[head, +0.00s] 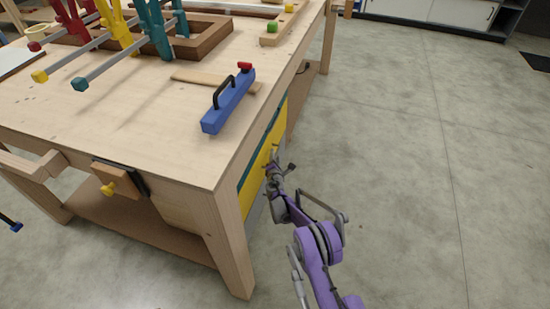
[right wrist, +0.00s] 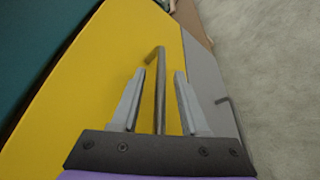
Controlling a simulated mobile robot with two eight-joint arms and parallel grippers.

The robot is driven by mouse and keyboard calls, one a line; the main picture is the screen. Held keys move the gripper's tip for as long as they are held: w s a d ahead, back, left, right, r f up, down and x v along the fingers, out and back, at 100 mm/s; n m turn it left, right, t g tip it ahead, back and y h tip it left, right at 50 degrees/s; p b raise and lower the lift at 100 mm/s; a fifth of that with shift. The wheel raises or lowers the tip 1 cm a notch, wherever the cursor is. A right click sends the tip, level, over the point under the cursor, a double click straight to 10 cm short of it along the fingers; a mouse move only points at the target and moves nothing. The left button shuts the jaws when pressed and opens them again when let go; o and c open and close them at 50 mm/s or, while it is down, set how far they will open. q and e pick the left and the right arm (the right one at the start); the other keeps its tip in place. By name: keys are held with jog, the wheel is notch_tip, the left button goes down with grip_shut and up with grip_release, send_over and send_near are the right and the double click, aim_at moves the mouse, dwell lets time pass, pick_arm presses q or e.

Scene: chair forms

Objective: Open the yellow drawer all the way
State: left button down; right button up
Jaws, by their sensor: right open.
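The yellow drawer (head: 255,170) is in the side of the wooden workbench, below a teal drawer front (head: 268,128). Its front looks roughly level with its neighbours. In the right wrist view the yellow front (right wrist: 95,90) fills the middle, with a thin bar handle (right wrist: 160,85) standing off it. My right gripper (head: 270,160) is at the drawer front. In the right wrist view its two fingers (right wrist: 158,95) are open, one on each side of the handle, with gaps to it. Whether the fingertips touch the front cannot be told. My left gripper is not in view.
A grey drawer front (right wrist: 207,85) with its own handle lies beside the yellow one. The workbench top (head: 150,115) carries a blue tool (head: 228,102) and several coloured clamps (head: 120,25). The grey floor (head: 420,190) to the right of the bench is clear.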

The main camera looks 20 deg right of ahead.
grip_shut()
dwell(1.3)
